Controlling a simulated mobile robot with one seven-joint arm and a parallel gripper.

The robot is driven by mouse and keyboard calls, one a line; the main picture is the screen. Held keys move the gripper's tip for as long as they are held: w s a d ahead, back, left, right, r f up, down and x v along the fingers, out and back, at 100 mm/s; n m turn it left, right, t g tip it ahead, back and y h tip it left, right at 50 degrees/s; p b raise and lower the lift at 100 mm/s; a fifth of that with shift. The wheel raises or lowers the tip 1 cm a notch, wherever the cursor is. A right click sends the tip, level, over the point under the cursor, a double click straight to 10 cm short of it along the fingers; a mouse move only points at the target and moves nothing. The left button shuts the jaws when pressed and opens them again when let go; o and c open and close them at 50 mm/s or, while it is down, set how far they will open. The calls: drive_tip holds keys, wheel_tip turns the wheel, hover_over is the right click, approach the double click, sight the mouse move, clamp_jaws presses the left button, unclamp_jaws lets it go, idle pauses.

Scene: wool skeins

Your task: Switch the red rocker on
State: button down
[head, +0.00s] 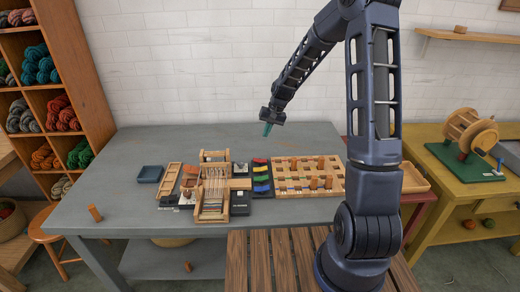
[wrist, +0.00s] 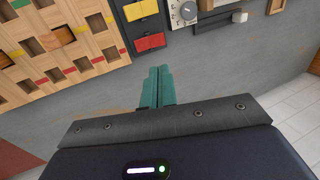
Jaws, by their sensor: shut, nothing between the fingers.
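The red rocker (head: 259,161) is at the far end of a dark panel with a column of coloured rockers on the grey table. In the wrist view the red rocker (wrist: 150,42) lies just beyond my fingertips, with a yellow rocker (wrist: 140,10) beside it. Which way the red rocker is tipped I cannot tell. My gripper (head: 267,130) hangs above the back part of the table, behind the panel in the head view. Its teal fingers (wrist: 161,72) are together and empty, and appear apart from the rocker.
A wooden pegboard (head: 335,190) stands right of the panel, and a small loom (head: 213,205) left of it. A dial (wrist: 187,12) on a grey box is beside the rockers.

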sight(256, 160)
drive_tip(key=x, duration=1.3)
drive_tip(key=shift+a+f, duration=0.15)
drive_tip(key=shift+f, duration=0.2)
drive_tip(key=shift+a+f, duration=0.1)
drive_tip(key=shift+f+h, duration=0.15)
drive_tip(key=shift+h, duration=0.15)
drive_tip(key=shift+d, duration=0.8)
drive_tip(key=shift+r, duration=0.35)
